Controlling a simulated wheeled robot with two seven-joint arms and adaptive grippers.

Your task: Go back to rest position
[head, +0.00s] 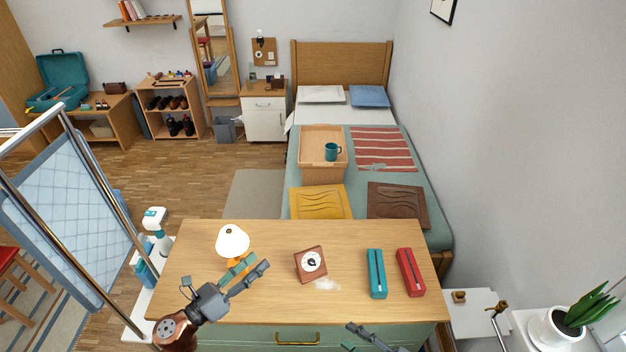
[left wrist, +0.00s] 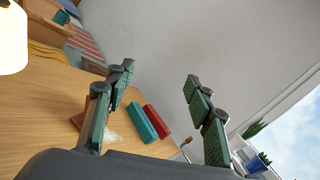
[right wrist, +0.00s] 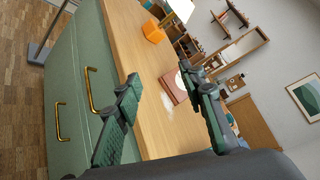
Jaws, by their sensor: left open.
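My left gripper (head: 253,268) is open and empty above the left part of the wooden desk top (head: 200,290), near the lamp. Its spread fingers also show in the left wrist view (left wrist: 158,75). My right gripper (head: 362,335) is at the front edge of the desk, low in the head view and partly cut off. In the right wrist view (right wrist: 160,75) its fingers are spread with nothing between them. The green drawer front (head: 240,338) with a brass handle (head: 297,339) lies below the desk top; I see no open gap.
On the desk stand a white-shaded lamp (head: 232,240), a brown clock (head: 310,264), a teal case (head: 376,274) and a red case (head: 411,272). A metal-framed screen (head: 75,215) stands left; a potted plant (head: 560,328) stands right. A bed (head: 430,220) is behind.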

